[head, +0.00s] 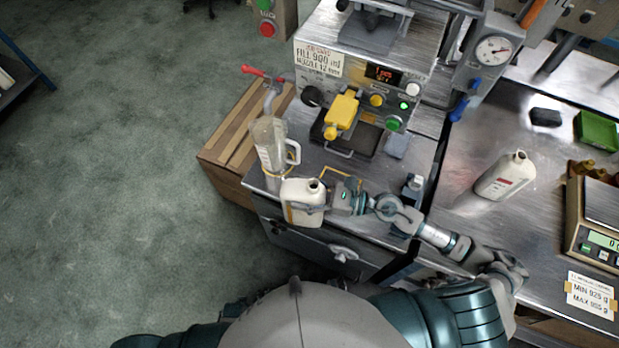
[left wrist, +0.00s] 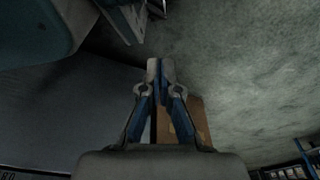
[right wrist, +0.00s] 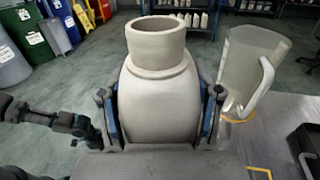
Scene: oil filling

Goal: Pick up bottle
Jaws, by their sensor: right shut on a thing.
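A white open-necked bottle (head: 303,214) is at the front left corner of the steel bench, upright. My right gripper (head: 318,197) comes from the right and is shut on it. In the right wrist view the bottle (right wrist: 158,95) fills the space between the two fingers of the right gripper (right wrist: 160,115). I cannot tell whether its base touches the bench. A second white bottle (head: 506,176) with a red-marked label stands on the right-hand table. My left gripper (left wrist: 160,75) shows only in the left wrist view, its fingertips together, nothing seen between them.
A clear measuring jug (head: 270,145) stands just behind the held bottle; it also shows in the right wrist view (right wrist: 250,70). The filling machine (head: 365,80), with a yellow nozzle part (head: 342,113), is behind. A scale (head: 597,215) and green tray (head: 597,131) are at right.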

